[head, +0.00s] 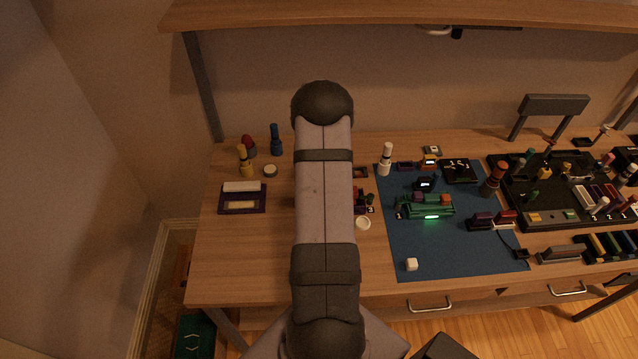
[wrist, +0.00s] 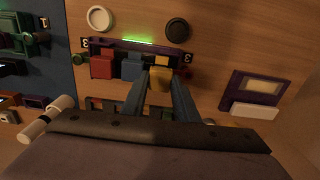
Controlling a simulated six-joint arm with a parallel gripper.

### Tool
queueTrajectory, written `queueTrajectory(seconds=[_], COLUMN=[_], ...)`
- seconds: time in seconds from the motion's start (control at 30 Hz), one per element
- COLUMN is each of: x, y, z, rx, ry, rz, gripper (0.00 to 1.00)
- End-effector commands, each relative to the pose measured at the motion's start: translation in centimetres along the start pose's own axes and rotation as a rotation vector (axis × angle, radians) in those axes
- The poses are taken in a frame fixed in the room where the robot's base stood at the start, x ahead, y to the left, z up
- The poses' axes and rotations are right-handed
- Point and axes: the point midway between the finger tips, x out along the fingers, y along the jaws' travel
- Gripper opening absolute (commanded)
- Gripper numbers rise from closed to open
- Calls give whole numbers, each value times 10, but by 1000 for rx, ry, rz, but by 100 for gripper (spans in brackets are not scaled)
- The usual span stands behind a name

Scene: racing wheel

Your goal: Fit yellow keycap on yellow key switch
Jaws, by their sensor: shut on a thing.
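My gripper (wrist: 160,80) is shut on the yellow keycap (wrist: 159,78), which shows between its two dark fingers in the wrist view. The keycap is at the near edge of the purple switch board (wrist: 110,45). A small yellow patch (wrist: 162,59), perhaps the yellow key switch, shows just beyond it. I cannot tell whether keycap and switch touch. A red keycap (wrist: 102,66) and a blue keycap (wrist: 131,68) are in line to the left on the board. In the head view my arm hides the gripper, the keycap and most of the board.
A green light strip (wrist: 125,41) glows on the board. A white disc (wrist: 99,18) and a black disc (wrist: 177,30) lie beyond it. A purple tray (wrist: 252,92) is at the right. The blue mat (head: 450,255) holds several small parts. The table's left front is clear.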

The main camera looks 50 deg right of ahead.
Motion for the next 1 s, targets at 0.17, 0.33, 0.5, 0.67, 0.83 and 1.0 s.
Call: queueTrajectory(seconds=[0.17, 0.33, 0.5, 0.67, 0.83, 1.0], x=[5, 9, 13, 16, 20, 18], y=[0, 0, 0, 0, 0, 0], z=[0, 0, 0, 0, 0, 0], rx=[0, 0, 0, 0, 0, 0], ry=[0, 1, 1, 1, 1, 1], rz=[0, 0, 0, 0, 0, 0], gripper=[7, 7, 7, 7, 7, 49])
